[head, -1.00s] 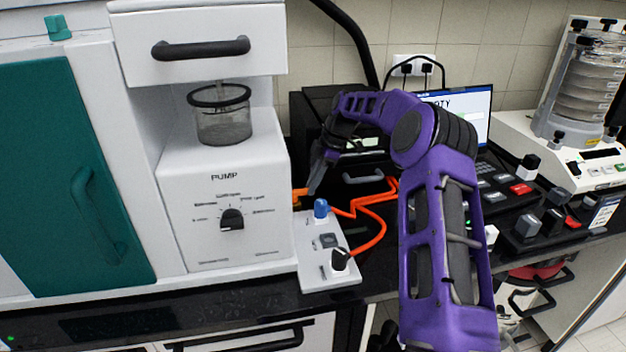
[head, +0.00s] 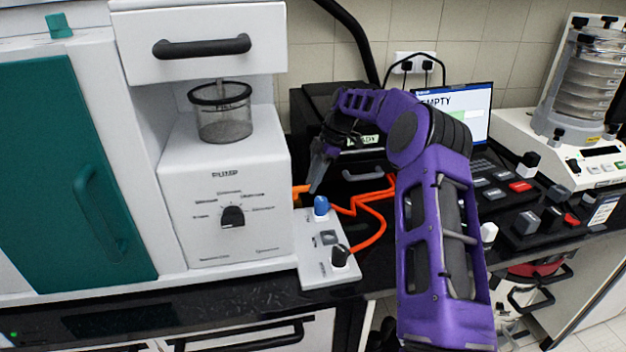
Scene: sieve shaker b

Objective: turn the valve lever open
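No part is clearly marked as the valve lever. A small blue handle (head: 321,205) stands upright on the white control panel (head: 312,270) to the right of the pump, and it may be the lever. My gripper (head: 314,190) points down just above and slightly left of the blue handle, in front of the orange hose. Its fingers are seen edge-on and are small, so I cannot tell if they are open or whether they touch the handle. My purple forearm comes in from the right.
The white pump (head: 225,190) with its black dial stands left of the panel. A dark knob (head: 340,257) sits at the panel's front. Orange hose (head: 375,208) loops to the right. A laptop (head: 468,108) reads "EMPTY". A sieve shaker (head: 590,85) stands at the far right.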

